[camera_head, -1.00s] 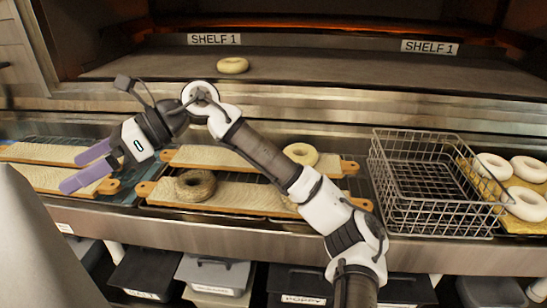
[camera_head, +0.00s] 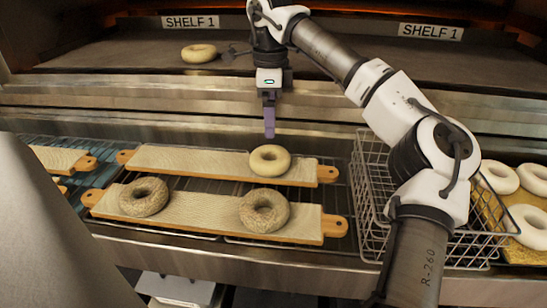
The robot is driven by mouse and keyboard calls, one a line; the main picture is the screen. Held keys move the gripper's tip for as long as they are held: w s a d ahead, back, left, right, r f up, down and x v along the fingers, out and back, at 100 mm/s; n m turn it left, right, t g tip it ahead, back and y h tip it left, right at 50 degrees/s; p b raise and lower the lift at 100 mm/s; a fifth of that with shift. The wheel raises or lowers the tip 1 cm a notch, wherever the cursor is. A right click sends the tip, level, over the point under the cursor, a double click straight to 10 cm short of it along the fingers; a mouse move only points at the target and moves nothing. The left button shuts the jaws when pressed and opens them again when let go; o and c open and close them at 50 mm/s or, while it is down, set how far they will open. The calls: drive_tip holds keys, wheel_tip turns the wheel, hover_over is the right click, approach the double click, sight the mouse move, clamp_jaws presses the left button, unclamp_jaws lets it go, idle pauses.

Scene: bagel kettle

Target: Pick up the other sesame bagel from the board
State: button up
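Two seeded, brownish bagels lie on the front wooden board (camera_head: 203,209): the left sesame bagel (camera_head: 144,183) and the right sesame bagel (camera_head: 263,228). My gripper (camera_head: 269,131) points down above the rear board (camera_head: 195,160), just behind a pale plain bagel (camera_head: 269,170) in the picture. Its purple fingers line up edge-on, so their gap is hidden. I see nothing held between them. Both sesame bagels are in full view, nearer to me than the gripper.
A wire basket (camera_head: 357,190) stands to the right, partly behind my arm. Beyond it, pale bagels (camera_head: 527,217) lie on a seeded tray. Another pale bagel (camera_head: 199,53) sits on the oven shelf (camera_head: 120,58). More boards (camera_head: 58,158) lie at the left.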

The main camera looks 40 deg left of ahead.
sight(270, 152)
wheel_tip(270, 152, down, 11)
drive_tip(key=shift+s+r+p, duration=0.1)
drive_tip(key=shift+s+p, duration=0.05)
drive_tip(key=shift+p, duration=0.65)
drive_tip(key=c, duration=0.7)
